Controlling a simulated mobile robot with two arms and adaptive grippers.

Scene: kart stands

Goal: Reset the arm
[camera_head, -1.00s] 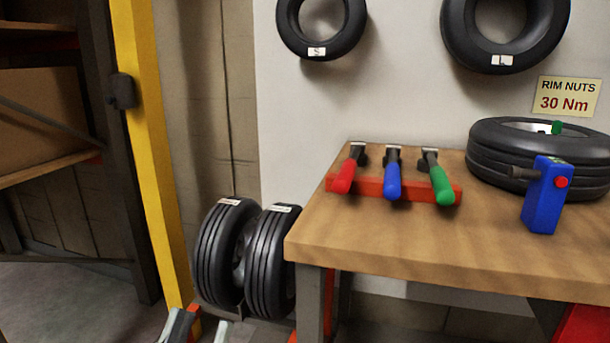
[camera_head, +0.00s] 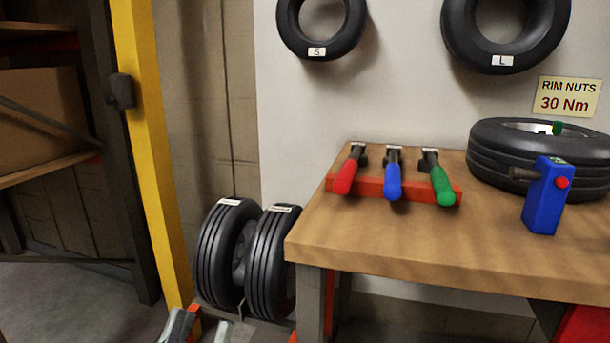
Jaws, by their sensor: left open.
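My left gripper (camera_head: 199,330) shows at the bottom edge of the head view, left of the workbench. My right gripper is not in the picture.
The wooden workbench (camera_head: 400,245) holds a red rack with red (camera_head: 345,177), blue (camera_head: 392,180) and green (camera_head: 441,184) handled tools. A blue tool (camera_head: 546,197) and a lying tyre (camera_head: 480,160) are at right. Standing tyres (camera_head: 268,262) and a yellow post (camera_head: 150,150) are left.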

